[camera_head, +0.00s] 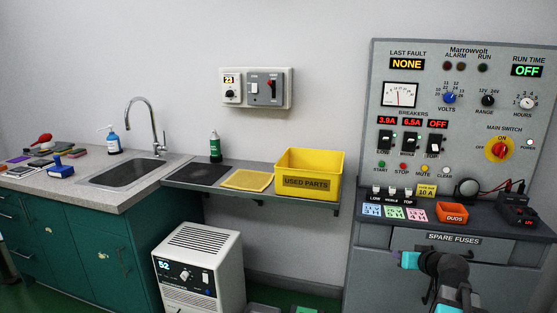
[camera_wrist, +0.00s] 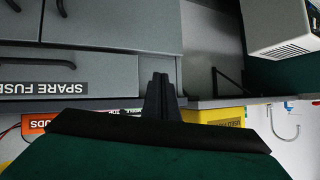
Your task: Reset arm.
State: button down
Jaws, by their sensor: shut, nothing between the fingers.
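My arm (camera_head: 445,270), black with teal parts, shows in the head view at the lower right, in front of the grey test panel's cabinet and below the spare fuses label (camera_head: 453,239). My gripper (camera_wrist: 160,78) shows in the wrist view as two dark fingers pressed together, with nothing between them. In the head view its fingertips cannot be made out. The wrist view is upside down; the fingers point past the cabinet drawers (camera_wrist: 90,25), and nothing is seen touching them.
The test panel (camera_head: 375,150) stands at right, with its shelf holding an orange duds bin (camera_head: 451,213) and coloured cards. A yellow used parts bin (camera_head: 308,184) sits on the middle shelf. A white unit (camera_head: 200,270) stands on the floor. A sink (camera_head: 130,173) is at left.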

jog(key=s+a+f+n+g+y+p, duration=0.1)
jog(key=s+a+f+g, duration=0.2)
jog(key=s+a+f, duration=0.5)
jog(key=s+a+f+g+p, duration=0.1)
jog(key=a+f+g, duration=0.1)
jog(key=a+f, duration=0.75)
jog(key=s+a+f+n+g+y+p, duration=0.1)
jog(key=s+a+f+g+p, duration=0.25)
jog(key=f, duration=0.95)
jog(key=s+a+f+g+b, duration=0.1)
jog(key=s+a+f+g, duration=0.25)
jog(key=s+f, duration=0.55)
jog(key=s+d+f+g+h, duration=0.1)
jog(key=s+f+g, duration=0.1)
jog(key=s, duration=0.9)
jog(key=s+d+f+m+g+h, duration=0.1)
jog(key=s+f+g+h, duration=0.1)
jog(key=s, duration=0.9)
jog(key=shift+s+g+h+p, duration=0.3)
jog(key=shift+g+p, duration=0.15)
jog(key=shift+g, duration=0.05)
jog(key=shift+s, duration=0.1)
